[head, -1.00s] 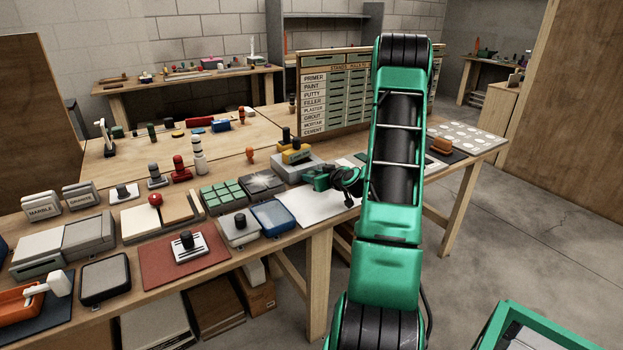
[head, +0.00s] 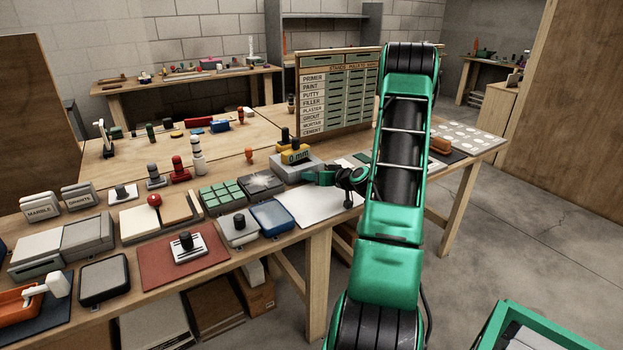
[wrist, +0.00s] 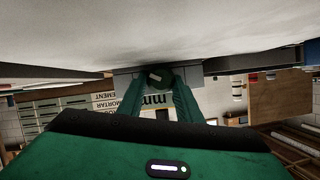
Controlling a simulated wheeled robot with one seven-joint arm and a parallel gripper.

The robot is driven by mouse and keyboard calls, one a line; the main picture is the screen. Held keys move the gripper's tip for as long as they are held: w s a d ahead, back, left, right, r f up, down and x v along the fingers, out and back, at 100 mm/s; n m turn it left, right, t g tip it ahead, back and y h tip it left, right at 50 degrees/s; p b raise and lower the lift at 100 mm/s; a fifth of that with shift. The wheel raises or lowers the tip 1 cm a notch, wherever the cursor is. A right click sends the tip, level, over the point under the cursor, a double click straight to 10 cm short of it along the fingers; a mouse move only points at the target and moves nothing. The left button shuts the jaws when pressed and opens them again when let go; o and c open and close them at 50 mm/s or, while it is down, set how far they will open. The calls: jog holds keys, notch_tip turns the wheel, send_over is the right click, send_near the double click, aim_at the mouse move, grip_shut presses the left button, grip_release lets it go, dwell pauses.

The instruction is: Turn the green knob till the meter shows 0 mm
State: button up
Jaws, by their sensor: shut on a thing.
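The meter (head: 296,155) is a yellow unit with two dark posts on a grey block on the bench. Its face carries small dark characters that look like "0 mm" in the head view, but they are too small to be sure. In the wrist view the "mm" (wrist: 154,100) shows upside down, and my fingers hide part of the face. The green knob (wrist: 160,76) is dark and round, between my fingertips. My gripper (wrist: 160,82) is shut on it; in the head view my gripper (head: 318,177) is at the block's front right side.
A white sheet (head: 312,208) lies in front of the gripper. A labelled drawer rack (head: 335,95) stands behind the meter.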

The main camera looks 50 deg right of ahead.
jog(key=o, duration=1)
jog(key=shift+o, duration=0.2)
jog(key=v, duration=1)
jog(key=shift+s+a, duration=0.1)
jog(key=shift+s, duration=0.25)
jog(key=a, duration=0.3)
jog(key=a+n+g+y, duration=0.1)
jog(key=a, duration=0.2)
jog(key=w+a+r+n+g+y, duration=0.1)
jog(key=a, duration=0.2)
jog(key=shift+w+a, duration=0.1)
jog(key=s+a+g, duration=0.1)
jog(key=a, duration=0.1)
jog(key=s+a+g, duration=0.1)
jog(key=a, duration=0.2)
jog(key=s+a+n+g+y, duration=0.1)
jog(key=a, duration=0.2)
jog(key=shift+r+g, duration=0.4)
jog(key=s+a+r+m+g, duration=0.2)
jog(key=s+a+r+g, duration=0.2)
jog(key=s, duration=0.8)
jog(key=s+a+r+m+g+h, duration=0.1)
jog(key=s+a+r+m+g, duration=0.1)
jog(key=s+a, duration=0.6)
jog(key=s+r+g, duration=0.1)
jog(key=s, duration=0.3)
jog(key=shift+s+a+r+m+g, duration=0.2)
jog(key=shift+s+r+m+g, duration=0.1)
jog(key=shift+r+g, duration=0.1)
